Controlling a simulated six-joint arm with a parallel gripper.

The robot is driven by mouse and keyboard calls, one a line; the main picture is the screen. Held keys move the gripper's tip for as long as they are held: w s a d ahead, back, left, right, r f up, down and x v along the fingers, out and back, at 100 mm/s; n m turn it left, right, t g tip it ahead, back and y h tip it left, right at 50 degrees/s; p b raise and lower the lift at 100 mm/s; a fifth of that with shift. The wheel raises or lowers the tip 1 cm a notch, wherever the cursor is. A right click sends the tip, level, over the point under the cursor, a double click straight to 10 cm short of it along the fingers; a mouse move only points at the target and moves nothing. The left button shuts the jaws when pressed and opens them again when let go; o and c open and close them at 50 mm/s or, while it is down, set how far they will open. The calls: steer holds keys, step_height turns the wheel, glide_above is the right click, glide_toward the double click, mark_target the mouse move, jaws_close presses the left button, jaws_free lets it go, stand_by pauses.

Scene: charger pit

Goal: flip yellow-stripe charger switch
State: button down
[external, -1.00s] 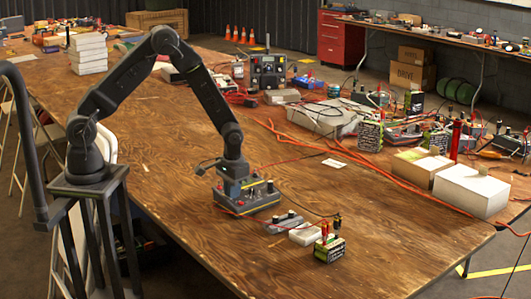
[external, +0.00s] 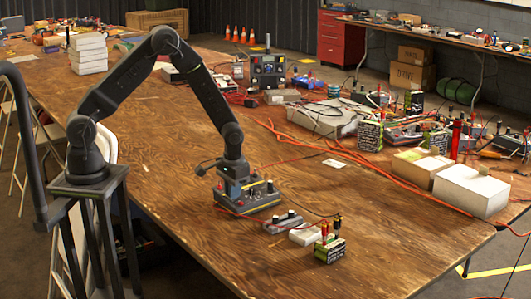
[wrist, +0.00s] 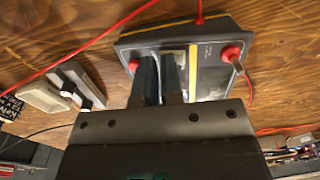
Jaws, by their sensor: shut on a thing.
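The yellow-stripe charger (external: 262,203) is a dark grey box on the wooden table, below the end of my arm. In the external view my gripper (external: 236,188) stands over the charger's left part.
A grey block with terminals (external: 283,224), a white block (external: 306,235) and a small green-black battery (external: 330,250) lie right of the charger. A thin red lead runs past them. Orange cables and more batteries lie farther right. The table's left front area is clear.

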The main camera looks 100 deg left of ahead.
steer(key=shift+s+f, duration=0.25)
steer(key=shift+f, duration=0.3)
steer(key=shift+s+a+r, duration=0.15)
steer(key=shift+s+a, duration=0.35)
steer(key=shift+s, duration=0.1)
step_height(320, 180, up, 15)
steer(key=w, duration=0.1)
steer(key=shift+w+d, duration=0.35)
